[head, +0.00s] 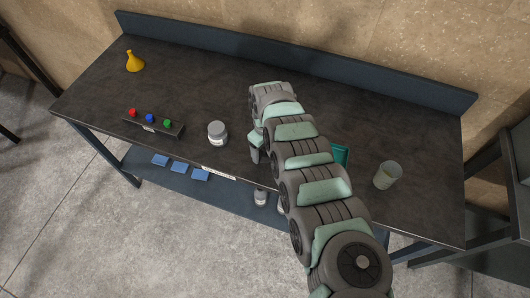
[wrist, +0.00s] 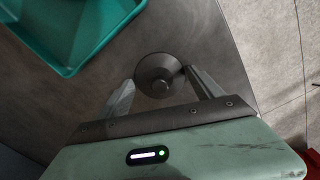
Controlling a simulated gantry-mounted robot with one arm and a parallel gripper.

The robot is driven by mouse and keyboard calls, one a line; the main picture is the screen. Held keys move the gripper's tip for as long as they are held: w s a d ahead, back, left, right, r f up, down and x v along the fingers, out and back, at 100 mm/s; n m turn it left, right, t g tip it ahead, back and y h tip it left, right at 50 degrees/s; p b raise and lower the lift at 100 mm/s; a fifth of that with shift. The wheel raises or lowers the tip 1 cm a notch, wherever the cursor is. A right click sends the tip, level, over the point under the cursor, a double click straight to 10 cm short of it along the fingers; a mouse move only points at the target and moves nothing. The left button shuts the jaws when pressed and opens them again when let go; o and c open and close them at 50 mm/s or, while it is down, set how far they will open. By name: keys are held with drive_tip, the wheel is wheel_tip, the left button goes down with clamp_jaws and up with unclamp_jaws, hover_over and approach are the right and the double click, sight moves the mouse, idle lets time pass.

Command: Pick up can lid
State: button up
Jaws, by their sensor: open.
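The can lid (wrist: 158,75) is a round dark-grey disc with a small raised knob at its centre. It lies near the table's edge in the wrist view. My gripper (wrist: 159,80) is open, with one finger on each side of the lid. I cannot tell whether the fingers touch it. In the head view my gripper (head: 255,153) points down near the front edge of the table, and the lid is hidden there. A grey can (head: 217,134) stands on the table to the left of my gripper.
A teal tray (head: 341,155) is partly behind my arm; it also shows in the wrist view (wrist: 70,68). A cup (head: 387,175) stands at right. A button box (head: 153,125) and yellow funnel (head: 134,63) are at left.

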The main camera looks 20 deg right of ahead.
drive_tip(key=shift+c, duration=0.4)
drive_tip(key=shift+w, duration=0.1)
clamp_jaws()
idle(0.3)
drive_tip(key=shift+f, duration=0.1)
